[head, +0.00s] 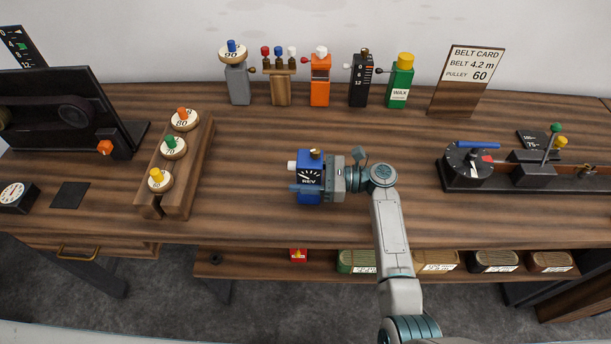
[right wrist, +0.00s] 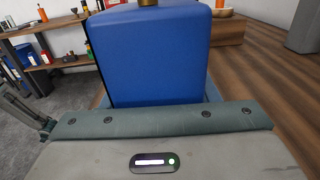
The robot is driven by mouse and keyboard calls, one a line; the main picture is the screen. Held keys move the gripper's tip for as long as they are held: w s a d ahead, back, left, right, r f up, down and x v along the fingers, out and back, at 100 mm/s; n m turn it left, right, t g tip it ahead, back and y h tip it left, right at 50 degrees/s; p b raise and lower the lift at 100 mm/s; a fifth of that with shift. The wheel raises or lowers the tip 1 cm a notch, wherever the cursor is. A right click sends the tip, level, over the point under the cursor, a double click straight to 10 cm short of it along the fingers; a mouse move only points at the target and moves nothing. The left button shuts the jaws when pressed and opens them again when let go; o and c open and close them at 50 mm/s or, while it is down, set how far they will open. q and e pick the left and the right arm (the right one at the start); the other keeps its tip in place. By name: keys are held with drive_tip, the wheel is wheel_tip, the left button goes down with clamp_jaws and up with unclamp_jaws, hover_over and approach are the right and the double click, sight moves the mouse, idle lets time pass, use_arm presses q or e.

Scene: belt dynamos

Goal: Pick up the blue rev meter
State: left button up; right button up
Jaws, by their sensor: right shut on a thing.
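The blue rev meter (head: 309,177) is a blue box with a dark dial, the word REV, a brass knob on top and a white knob on its left side. It stands upright at the middle of the bench. My right gripper (head: 312,187) is shut on it from the right, with a finger along its front. In the right wrist view the blue meter (right wrist: 152,55) fills the space in front of the gripper. Whether its base touches the bench is unclear. My left gripper is not in view.
A wooden rack (head: 201,165) with several numbered pulleys is to the left. A row of tools, including an orange one (head: 320,80), stands along the back. A belt card (head: 468,77) stands back right, and a black machine base (head: 500,179) is at right. Bench around the meter is clear.

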sight(302, 164)
drive_tip(key=shift+r+p, duration=0.75)
drive_tip(key=shift+r, duration=0.05)
wheel_tip(302, 164, up, 3)
drive_tip(key=p, duration=0.3)
drive_tip(key=shift+p, duration=0.35)
drive_tip(key=shift+s+d+r+p, duration=0.1)
drive_tip(key=shift+s+p, duration=0.75)
drive_tip(key=shift+s, duration=1.8)
drive_tip(key=shift+s+d+r+p, duration=0.15)
drive_tip(key=shift+s+p, duration=0.7)
drive_tip(key=shift+s, duration=1.85)
drive_tip(key=shift+s+d+p, duration=0.1)
drive_tip(key=shift+s+p, duration=0.75)
drive_tip(key=shift+s, duration=1.8)
